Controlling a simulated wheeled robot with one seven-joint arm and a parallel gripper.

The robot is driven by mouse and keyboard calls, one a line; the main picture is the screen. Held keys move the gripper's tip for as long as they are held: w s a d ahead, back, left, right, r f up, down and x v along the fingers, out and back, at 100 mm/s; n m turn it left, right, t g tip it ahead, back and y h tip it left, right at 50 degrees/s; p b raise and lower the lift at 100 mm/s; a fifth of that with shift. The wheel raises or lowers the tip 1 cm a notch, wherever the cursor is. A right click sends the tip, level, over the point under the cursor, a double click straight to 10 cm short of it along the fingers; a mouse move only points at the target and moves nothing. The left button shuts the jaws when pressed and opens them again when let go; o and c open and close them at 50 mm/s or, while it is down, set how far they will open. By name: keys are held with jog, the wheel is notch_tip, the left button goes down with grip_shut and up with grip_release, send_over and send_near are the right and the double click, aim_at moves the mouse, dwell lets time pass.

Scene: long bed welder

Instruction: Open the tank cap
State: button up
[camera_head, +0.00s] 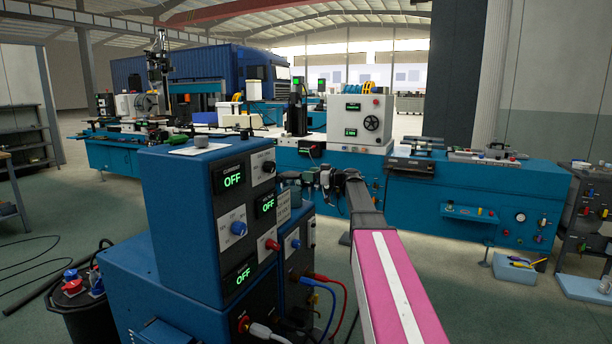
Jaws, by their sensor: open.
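A blue welder cabinet (185,215) stands in the front left. On its top lies a white sheet or plate (188,151) with a small round grey cap (201,141) on it, which may be the tank cap. The cap is seated and nothing touches it. My arm reaches up from the bottom right, and my gripper (308,177) is at its far end, to the right of the cabinet and beyond its front panel. The gripper is open and apart from the grey cap. Its fingertips are small and dark, so what lies between them is unclear.
The cabinet front has knobs and green OFF displays (233,179). Red and blue cables (325,281) hang beside my arm. A long teal machine bed (460,205) spans behind. A black bin (85,305) stands at left. Open floor lies far left.

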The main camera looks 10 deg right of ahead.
aim_at(295, 174)
jog(key=shift+x, duration=1.15)
grip_shut()
jog(key=shift+r, duration=0.15)
